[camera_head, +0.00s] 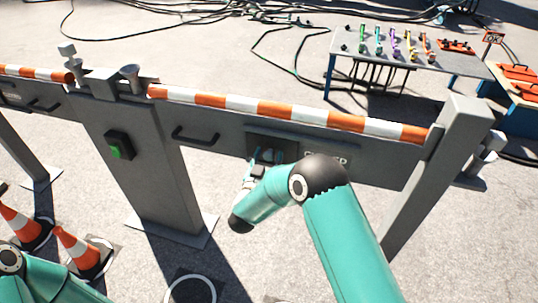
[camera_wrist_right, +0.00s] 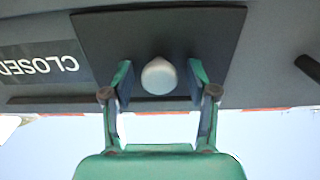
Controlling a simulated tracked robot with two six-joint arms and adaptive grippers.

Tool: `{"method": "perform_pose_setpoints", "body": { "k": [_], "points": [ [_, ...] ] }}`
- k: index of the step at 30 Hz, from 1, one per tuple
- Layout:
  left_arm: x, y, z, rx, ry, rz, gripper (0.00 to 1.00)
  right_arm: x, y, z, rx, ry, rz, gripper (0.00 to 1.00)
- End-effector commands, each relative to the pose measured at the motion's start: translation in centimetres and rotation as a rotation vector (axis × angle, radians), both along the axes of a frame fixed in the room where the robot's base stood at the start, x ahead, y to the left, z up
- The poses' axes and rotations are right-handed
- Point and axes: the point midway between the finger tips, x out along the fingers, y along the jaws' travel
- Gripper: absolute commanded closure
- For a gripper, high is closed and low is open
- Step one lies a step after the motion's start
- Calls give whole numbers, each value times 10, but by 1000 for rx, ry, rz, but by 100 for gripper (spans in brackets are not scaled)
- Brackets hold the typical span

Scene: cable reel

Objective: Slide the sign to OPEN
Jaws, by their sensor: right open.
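The sign is a dark sliding plate (camera_head: 286,144) on the grey gate panel. It also shows in the right wrist view (camera_wrist_right: 215,35), where the picture is upside down. A pale round knob (camera_wrist_right: 159,76) stands out from the plate. White letters reading CLOSED (camera_wrist_right: 40,66) show beside the plate; in the head view my right arm partly covers them. No OPEN lettering shows. My right gripper (camera_head: 264,158) is at the plate, its open fingers (camera_wrist_right: 160,84) on either side of the knob, with gaps visible. My left gripper is out of view.
Orange-and-white striped bars (camera_head: 285,111) run along the panel top. A black handle (camera_head: 194,136) and a green-button box (camera_head: 118,146) lie left of the sign. A grey post (camera_head: 440,165) stands right. Traffic cones (camera_head: 78,248) stand lower left. A tool table (camera_head: 345,43) stands behind.

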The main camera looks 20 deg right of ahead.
Motion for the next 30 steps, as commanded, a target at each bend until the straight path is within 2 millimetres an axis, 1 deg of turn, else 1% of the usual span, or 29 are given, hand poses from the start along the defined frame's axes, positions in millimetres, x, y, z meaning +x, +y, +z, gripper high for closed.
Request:
{"method": "perform_pose_setpoints", "body": {
  "k": [3,10,11,21,30],
  "points": [
    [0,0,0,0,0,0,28,3,-3,0,0,1,-1,42],
    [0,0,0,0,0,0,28,4,-3,0,0,0,-1,42],
    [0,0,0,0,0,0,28,4,-3,0,0,0,-1,43],
    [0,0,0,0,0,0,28,3,-3,0,0,0,-1,100],
    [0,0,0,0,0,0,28,3,-3,0,1,-1,1,100]
  ]
}}
